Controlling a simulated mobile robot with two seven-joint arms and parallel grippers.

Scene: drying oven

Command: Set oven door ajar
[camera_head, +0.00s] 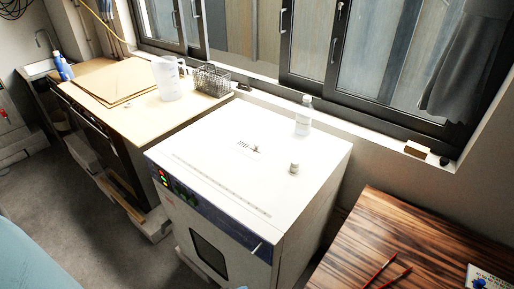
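The drying oven (232,165) is a white box with a flat top, in the middle of the head view. Its front faces the lower left. A dark blue control strip (213,208) with small lit indicators runs along the upper front edge. Below it is the oven door (226,262) with a dark window (208,254); its lower part is cut off by the frame. The door looks shut, though its far edge is hard to see. Neither of my grippers is in view.
A white bottle (304,118) and a small vial (294,168) stand on the oven top. Behind left, a wooden counter (118,128) holds a white pitcher (167,78) and a wire basket (211,80). A dark striped wooden table (425,235) stands at right. Grey floor lies open at left.

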